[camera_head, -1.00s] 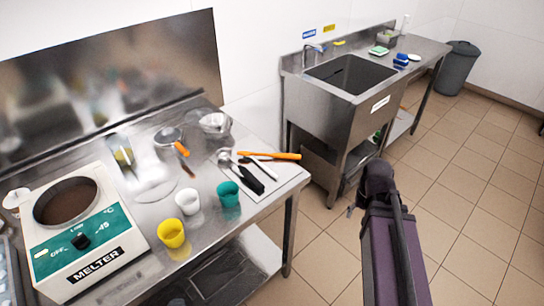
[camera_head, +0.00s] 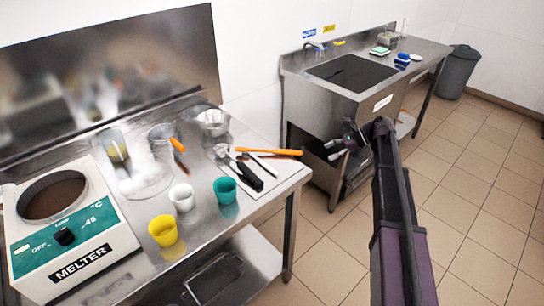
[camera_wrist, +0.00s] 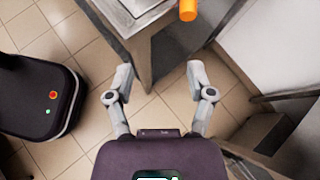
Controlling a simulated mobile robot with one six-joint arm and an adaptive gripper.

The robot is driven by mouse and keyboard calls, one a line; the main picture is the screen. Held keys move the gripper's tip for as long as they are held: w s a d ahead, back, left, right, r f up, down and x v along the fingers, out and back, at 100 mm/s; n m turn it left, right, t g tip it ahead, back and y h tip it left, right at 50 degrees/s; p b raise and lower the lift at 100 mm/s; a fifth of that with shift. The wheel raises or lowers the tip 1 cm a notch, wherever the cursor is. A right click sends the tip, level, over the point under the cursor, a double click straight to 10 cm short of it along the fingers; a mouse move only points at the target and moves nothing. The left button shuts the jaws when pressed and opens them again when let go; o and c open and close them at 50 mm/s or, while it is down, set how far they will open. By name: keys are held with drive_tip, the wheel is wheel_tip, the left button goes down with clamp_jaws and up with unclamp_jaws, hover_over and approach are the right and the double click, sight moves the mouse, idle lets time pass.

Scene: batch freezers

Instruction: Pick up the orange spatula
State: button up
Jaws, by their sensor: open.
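The orange spatula (camera_head: 272,152) lies on a white mat near the right end of the steel table in the head view, its orange handle pointing right toward the table's edge. An orange handle end (camera_wrist: 188,10) also shows at the top of the wrist view, beyond my fingertips. My gripper (camera_head: 340,146) is to the right of the table, in front of the sink cabinet and apart from the spatula. In the wrist view my gripper (camera_wrist: 158,76) has its two fingers spread with nothing between them.
A black-handled tool (camera_head: 249,178) and other utensils lie close beside the spatula. Teal (camera_head: 225,190), white (camera_head: 182,198) and yellow (camera_head: 163,231) cups and a melter (camera_head: 62,235) stand to the left. The sink (camera_head: 352,75) is behind my gripper. Floor between is clear.

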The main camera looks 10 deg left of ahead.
drive_tip(key=w, duration=0.1)
drive_tip(key=w+r+m+y, duration=0.1)
drive_tip(key=w, duration=0.1)
drive_tip(key=w+m+y, duration=0.1)
drive_tip(key=shift+w+a+r+g+b, duration=0.1)
drive_tip(key=shift+w+r+g+b, duration=0.05)
drive_tip(key=shift+r+g+b, duration=0.2)
drive_tip(key=shift+a, duration=0.1)
drive_tip(key=b, duration=0.3)
approach(294, 151)
wheel_tip(294, 151, down, 2)
drive_tip(key=a, duration=0.3)
drive_tip(key=shift+a+f, duration=0.25)
drive_tip(key=shift+a, duration=0.35)
drive_tip(key=shift+b+x, duration=0.9)
drive_tip(key=shift+x, duration=1.7)
drive_tip(key=shift+r, duration=0.15)
